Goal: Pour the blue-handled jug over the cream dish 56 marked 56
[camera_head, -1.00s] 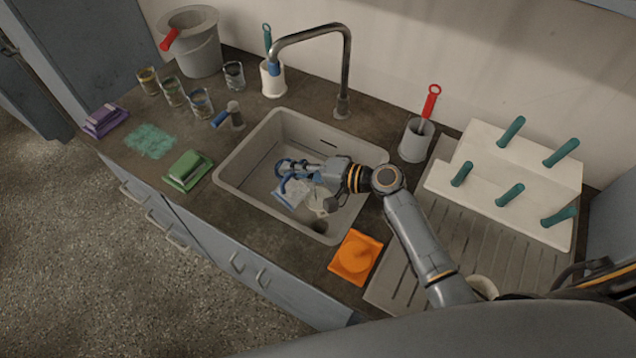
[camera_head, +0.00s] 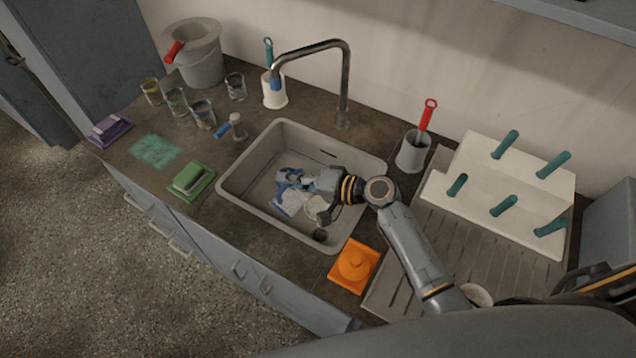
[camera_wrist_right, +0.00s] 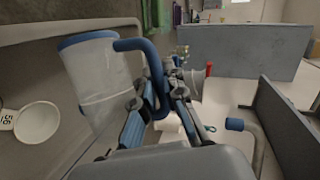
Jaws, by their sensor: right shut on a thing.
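The blue-handled jug (camera_head: 290,203) has a white body with blue edging. It also shows in the right wrist view (camera_wrist_right: 100,80), with its blue handle between my fingers. My right gripper (camera_head: 298,182) is shut on the handle and holds the jug within the sink (camera_head: 236,186). The cream dish 56 (camera_head: 317,208) is in the sink, just right of the jug and partly behind my wrist. In the right wrist view the dish (camera_wrist_right: 38,123) is pale and round, with a tab marked 56 at the left. The jug's contents are hidden. My left gripper is not in view.
The tap (camera_head: 345,85) arches behind the sink. An orange dish (camera_head: 354,266) sits at the sink's front right. A white rack with teal pegs (camera_head: 500,190) stands at right. Several glasses, a grey bucket (camera_head: 200,62) and a green sponge dish (camera_head: 191,181) are at left.

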